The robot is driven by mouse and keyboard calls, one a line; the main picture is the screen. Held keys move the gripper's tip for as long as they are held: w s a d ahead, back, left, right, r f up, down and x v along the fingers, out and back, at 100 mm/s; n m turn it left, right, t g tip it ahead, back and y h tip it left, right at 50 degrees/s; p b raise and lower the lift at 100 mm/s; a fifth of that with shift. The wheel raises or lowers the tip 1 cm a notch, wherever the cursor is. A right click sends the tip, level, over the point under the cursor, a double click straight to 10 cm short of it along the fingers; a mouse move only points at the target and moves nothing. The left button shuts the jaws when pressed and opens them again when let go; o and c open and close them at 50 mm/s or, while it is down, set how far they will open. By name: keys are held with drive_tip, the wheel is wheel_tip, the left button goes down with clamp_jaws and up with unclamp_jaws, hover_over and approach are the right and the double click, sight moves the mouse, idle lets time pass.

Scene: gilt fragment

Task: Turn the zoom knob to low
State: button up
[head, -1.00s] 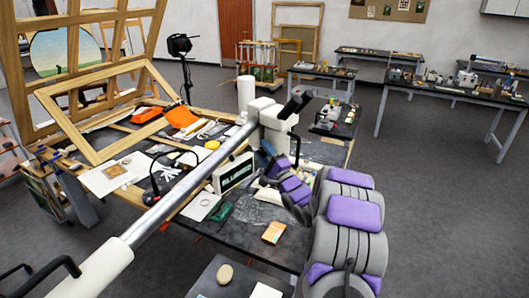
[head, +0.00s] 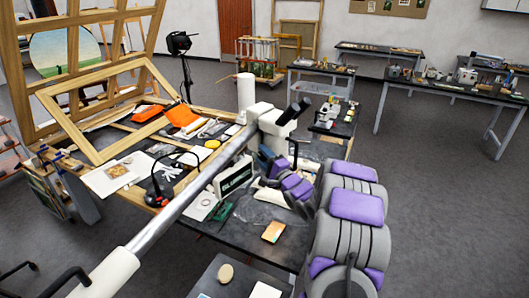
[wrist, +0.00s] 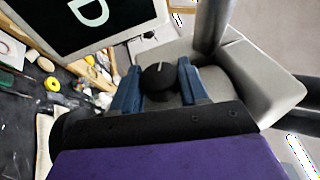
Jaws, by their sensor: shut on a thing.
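The zoom knob (wrist: 159,82) is a round black knob with a white line on the side of a pale microscope head (wrist: 245,80). In the wrist view the line points nearly straight up, leaning slightly right. My gripper (wrist: 158,78) has its blue fingers on either side of the knob, shut on it. In the head view the microscope head (head: 272,122) sits on a long metal boom (head: 190,185). My gripper (head: 268,162) is below it there, and the knob is hidden.
A dark screen (head: 235,178) with light lettering stands just left of my gripper; it also shows in the wrist view (wrist: 88,22). The workbench (head: 250,237) below is cluttered with tools, papers and a frame. Open floor (head: 440,210) lies to the right.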

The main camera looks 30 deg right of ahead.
drive_tip(key=shift+a+f+n+g+p, duration=0.1)
drive_tip(key=shift+n+g+p, duration=0.15)
drive_tip(key=shift+g+p, duration=1.05)
drive_tip(key=shift+a+f+n+g+p, duration=0.1)
drive_tip(key=shift+n+g+p, duration=0.2)
drive_tip(key=shift+p, duration=1.9)
drive_tip(key=shift+s+f+g+p, duration=0.25)
drive_tip(key=shift+g+p, duration=0.45)
drive_tip(key=shift+p, duration=0.7)
drive_tip(key=shift+w, duration=0.1)
drive_tip(key=o, duration=0.7)
drive_tip(key=shift+c, duration=0.2)
drive_tip(key=o, duration=0.3)
drive_tip(key=shift+w+r, duration=0.1)
drive_tip(key=shift+w, duration=0.1)
drive_tip(key=shift+r, duration=0.1)
drive_tip(key=shift+a+r, duration=0.1)
drive_tip(key=shift+r, duration=0.05)
